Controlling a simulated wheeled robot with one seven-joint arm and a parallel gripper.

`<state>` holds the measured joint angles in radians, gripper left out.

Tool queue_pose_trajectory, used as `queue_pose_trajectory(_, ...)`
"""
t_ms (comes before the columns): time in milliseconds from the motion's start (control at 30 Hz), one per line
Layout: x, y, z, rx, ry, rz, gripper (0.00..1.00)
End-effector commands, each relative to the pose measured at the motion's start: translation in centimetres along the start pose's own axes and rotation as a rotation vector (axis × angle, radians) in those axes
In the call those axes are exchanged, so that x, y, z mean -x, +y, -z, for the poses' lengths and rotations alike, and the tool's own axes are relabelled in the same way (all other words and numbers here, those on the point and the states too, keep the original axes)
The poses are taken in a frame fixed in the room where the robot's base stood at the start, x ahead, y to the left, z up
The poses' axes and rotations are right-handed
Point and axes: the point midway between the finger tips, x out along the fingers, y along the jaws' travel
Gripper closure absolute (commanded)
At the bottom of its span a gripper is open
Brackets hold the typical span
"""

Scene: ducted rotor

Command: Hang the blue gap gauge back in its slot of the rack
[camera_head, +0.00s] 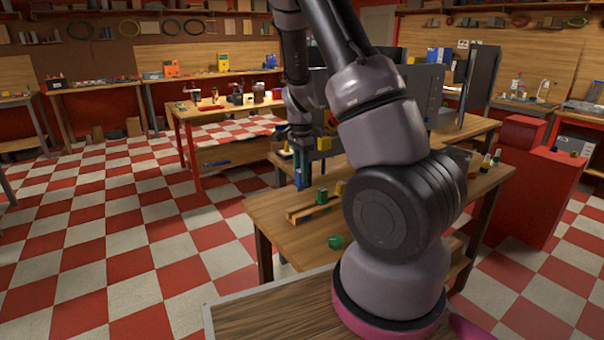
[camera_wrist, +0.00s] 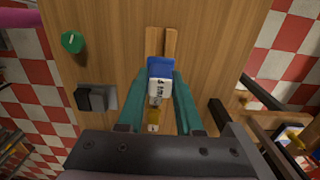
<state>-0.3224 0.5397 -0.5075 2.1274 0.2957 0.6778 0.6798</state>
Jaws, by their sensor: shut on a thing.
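The blue gap gauge (camera_wrist: 160,68), with a white label, is between the teal fingers of my gripper (camera_wrist: 158,92) in the wrist view. My gripper is shut on it. In the head view my gripper (camera_head: 302,172) points down over the work table, near the far left end of the wooden rack (camera_head: 300,215). The rack's two parallel rails (camera_wrist: 154,42) run under the gauge in the wrist view. A green piece (camera_head: 321,196) and a yellow piece (camera_head: 340,187) stand at the rack. A yellow piece (camera_wrist: 153,116) shows between my fingers. The gauge's lower end and the slot are hidden.
A round green object (camera_head: 336,242) lies on the table near the rack; it also shows in the wrist view (camera_wrist: 72,42). A dark block with a grey plate (camera_wrist: 96,98) is left of my fingers. A red cabinet (camera_head: 530,190) stands to the right.

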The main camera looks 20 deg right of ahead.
Motion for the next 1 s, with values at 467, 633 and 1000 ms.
queue_pose_trajectory(467,-3.6,0.0,0.1,0.0,0.0,-0.002,1.0)
queue_pose_trajectory(633,-5.1,0.1,0.1,-0.001,0.0,-0.001,1.0)
queue_pose_trajectory(1000,-6.4,0.0,0.0,0.0,0.0,0.0,1.0)
